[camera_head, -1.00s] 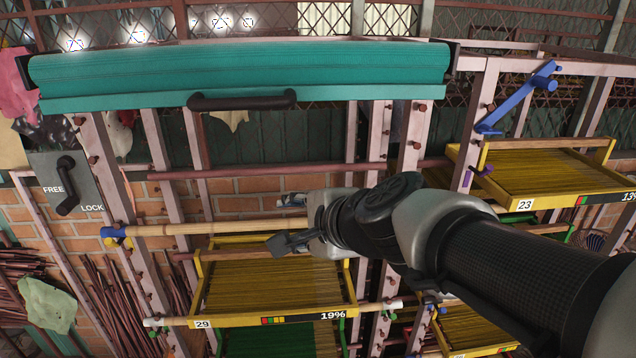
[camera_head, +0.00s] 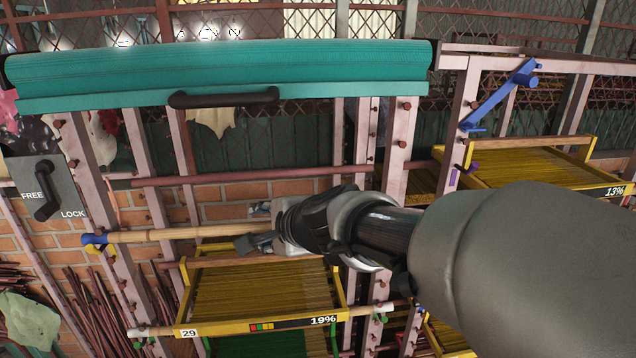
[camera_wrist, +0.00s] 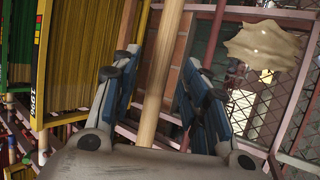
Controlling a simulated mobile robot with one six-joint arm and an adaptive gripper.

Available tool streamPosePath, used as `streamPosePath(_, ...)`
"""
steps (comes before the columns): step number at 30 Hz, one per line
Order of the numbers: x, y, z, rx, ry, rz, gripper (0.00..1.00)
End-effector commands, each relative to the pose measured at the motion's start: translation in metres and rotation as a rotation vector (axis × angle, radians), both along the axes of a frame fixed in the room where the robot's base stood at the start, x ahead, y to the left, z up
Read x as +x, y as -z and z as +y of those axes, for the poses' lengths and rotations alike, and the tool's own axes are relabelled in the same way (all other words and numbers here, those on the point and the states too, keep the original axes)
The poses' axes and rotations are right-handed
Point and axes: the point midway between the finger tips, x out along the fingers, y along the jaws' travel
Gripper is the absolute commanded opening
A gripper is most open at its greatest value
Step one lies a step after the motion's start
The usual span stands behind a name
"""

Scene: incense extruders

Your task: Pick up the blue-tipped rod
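The blue-tipped rod is a long pale wooden pole (camera_head: 175,235) lying almost level across the rack posts, with its blue end (camera_head: 95,239) at the left. My gripper (camera_head: 255,243) is at the rod's right part, and my wrist hides the rod's far end. In the wrist view the rod (camera_wrist: 163,70) runs between the two blue-padded fingers of my gripper (camera_wrist: 160,95). Gaps show on both sides of the rod, so the fingers are open around it. The blue tip is not visible in the wrist view.
A yellow tray (camera_head: 262,290) marked 19% hangs just below the rod and my gripper. A teal roll (camera_head: 220,75) with a black handle spans above. A FREE/LOCK lever panel (camera_head: 45,188) is at the left. Another yellow tray (camera_head: 530,165) is at the right.

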Motion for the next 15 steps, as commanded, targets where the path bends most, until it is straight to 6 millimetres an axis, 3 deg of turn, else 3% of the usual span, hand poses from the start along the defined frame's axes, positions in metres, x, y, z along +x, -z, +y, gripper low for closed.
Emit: streamPosePath(15,-0.0003,0.0001,-0.0001,-0.001,0.0,0.001,0.07)
